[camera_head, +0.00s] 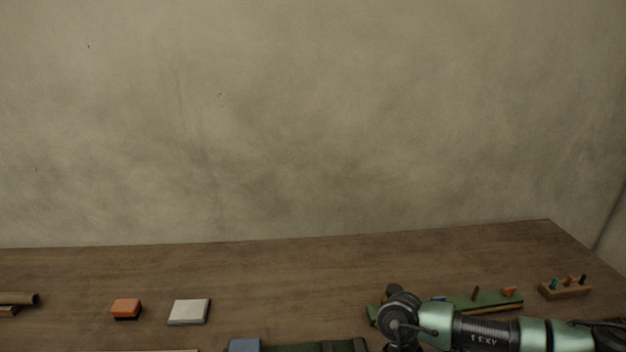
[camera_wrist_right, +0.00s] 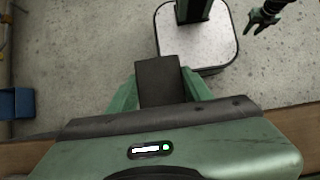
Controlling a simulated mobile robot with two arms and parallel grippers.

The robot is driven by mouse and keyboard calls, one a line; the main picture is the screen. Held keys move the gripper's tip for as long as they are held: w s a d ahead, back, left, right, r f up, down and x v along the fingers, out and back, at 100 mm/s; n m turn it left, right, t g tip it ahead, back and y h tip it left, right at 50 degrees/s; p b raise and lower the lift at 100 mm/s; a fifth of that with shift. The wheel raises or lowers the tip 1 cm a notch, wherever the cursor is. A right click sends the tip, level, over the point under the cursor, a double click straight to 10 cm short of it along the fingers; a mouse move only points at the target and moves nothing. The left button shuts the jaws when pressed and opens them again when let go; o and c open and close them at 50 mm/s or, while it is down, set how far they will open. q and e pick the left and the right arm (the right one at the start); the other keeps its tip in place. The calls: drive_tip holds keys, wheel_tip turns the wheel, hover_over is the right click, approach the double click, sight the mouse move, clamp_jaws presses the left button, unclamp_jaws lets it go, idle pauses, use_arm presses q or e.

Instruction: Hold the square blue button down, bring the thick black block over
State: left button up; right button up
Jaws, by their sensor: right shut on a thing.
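My right gripper (camera_wrist_right: 160,85) is shut on the thick black block (camera_wrist_right: 158,80) in the right wrist view, with a green finger on each side of it. In the head view my right arm crosses the lower right, and neither its fingers nor the block can be made out. A square blue piece (camera_head: 245,345), perhaps the blue button, shows at the bottom edge of the head view and is cut off. My left gripper (camera_wrist_right: 264,18) is small at the top right of the right wrist view, apart from the block; its opening is unclear.
An orange and black block (camera_head: 126,309) and a pale square block (camera_head: 189,311) stand on the wooden table (camera_head: 270,287). A green board with pegs (camera_head: 485,300) lies partly behind my right arm. A wooden peg block (camera_head: 565,290) is at right. The table's middle back is clear.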

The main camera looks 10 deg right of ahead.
use_arm(q)
drive_tip(key=shift+d, duration=0.2)
use_arm(e)
drive_tip(key=shift+d, duration=0.1)
